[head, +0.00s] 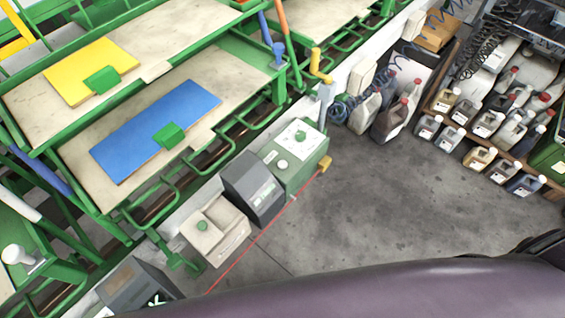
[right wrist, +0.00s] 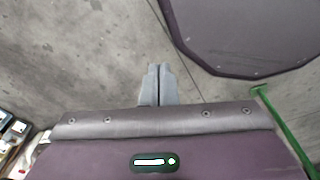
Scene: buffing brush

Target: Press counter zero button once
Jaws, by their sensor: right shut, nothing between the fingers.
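In the head view a row of small machines stands on the floor along the green rack. I cannot tell which one carries the counter zero button. My right gripper (right wrist: 158,84) shows in the right wrist view, shut and empty, over bare grey floor. Neither gripper shows in the head view.
The green rack (head: 125,208) holds a yellow board (head: 80,68) and a blue board (head: 150,130). Several jugs (head: 468,125) stand at the right on a wooden shelf. A thin red line (head: 262,235) runs beside the machines. The concrete floor (head: 385,215) in the middle is clear.

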